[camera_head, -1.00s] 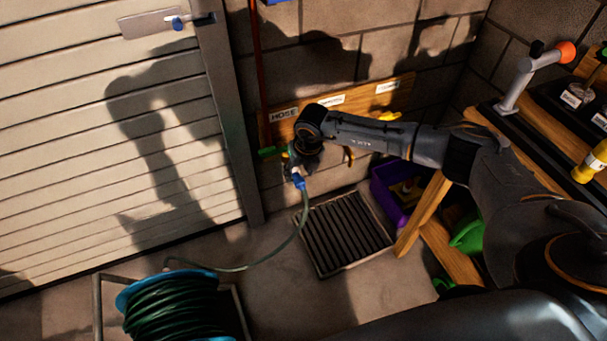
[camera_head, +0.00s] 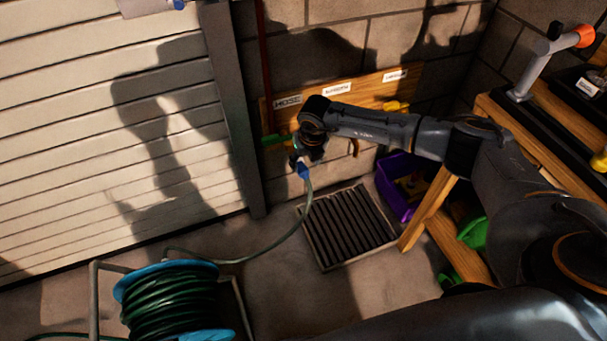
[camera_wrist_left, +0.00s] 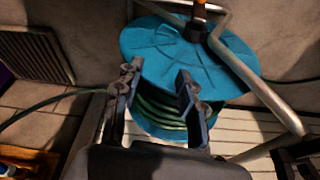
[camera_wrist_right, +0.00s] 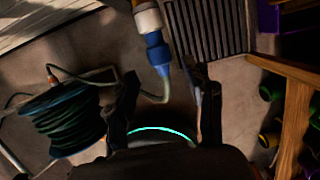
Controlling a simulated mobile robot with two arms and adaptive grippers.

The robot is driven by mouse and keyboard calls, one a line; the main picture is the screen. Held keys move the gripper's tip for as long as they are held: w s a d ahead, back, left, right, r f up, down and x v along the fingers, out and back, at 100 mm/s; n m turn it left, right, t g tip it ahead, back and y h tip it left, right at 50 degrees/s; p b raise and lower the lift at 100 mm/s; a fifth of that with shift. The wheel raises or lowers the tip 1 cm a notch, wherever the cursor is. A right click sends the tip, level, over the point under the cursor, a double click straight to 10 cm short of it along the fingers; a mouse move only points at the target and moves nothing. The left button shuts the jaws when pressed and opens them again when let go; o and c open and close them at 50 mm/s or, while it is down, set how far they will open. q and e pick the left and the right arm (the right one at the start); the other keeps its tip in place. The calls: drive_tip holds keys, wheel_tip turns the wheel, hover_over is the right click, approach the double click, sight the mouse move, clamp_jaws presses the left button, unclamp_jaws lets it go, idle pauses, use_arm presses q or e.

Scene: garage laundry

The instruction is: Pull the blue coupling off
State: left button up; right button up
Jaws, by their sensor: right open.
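The blue coupling (camera_wrist_right: 157,52) sits below a white collar (camera_wrist_right: 148,19) in the right wrist view, with the green hose (camera_wrist_right: 163,88) running from its lower end. It shows small in the head view (camera_head: 302,170), just below my right gripper (camera_head: 308,150). In the right wrist view my right gripper (camera_wrist_right: 163,80) is open, its fingers apart on either side of the coupling's lower end; I cannot tell whether either touches. My left gripper (camera_wrist_left: 158,78) is open and empty, in front of the blue-sided hose reel (camera_wrist_left: 180,52). The tap behind my right gripper is mostly hidden.
The hose reel (camera_head: 180,264) stands on the floor at the lower left, in a metal frame. A floor grate (camera_head: 345,228) lies below the tap. A wooden bench (camera_head: 428,210) and a purple bin (camera_head: 397,188) stand to the right. A shutter door (camera_head: 80,120) fills the left.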

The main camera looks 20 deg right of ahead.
sight(304, 170)
drive_tip(key=b+x, duration=0.2)
drive_tip(key=shift+w+f, duration=0.1)
drive_tip(key=shift+f, duration=0.25)
use_arm(q)
drive_tip(key=w+b+v, duration=0.2)
drive_tip(key=b+v, duration=0.1)
drive_tip(key=v, duration=0.8)
use_arm(e)
drive_tip(key=x, duration=0.2)
drive_tip(key=shift+f, duration=0.4)
drive_tip(key=shift+b+x, duration=0.7)
drive_tip(key=shift+x, duration=0.1)
use_arm(q)
drive_tip(key=w+d+r+t, duration=0.1)
drive_tip(key=w+r+t, duration=0.1)
drive_tip(key=w+t, duration=0.2)
drive_tip(key=shift+w+d+h, duration=0.4)
drive_tip(key=shift+w, duration=0.55)
use_arm(e)
drive_tip(key=shift+w+f, duration=0.15)
clamp_jaws()
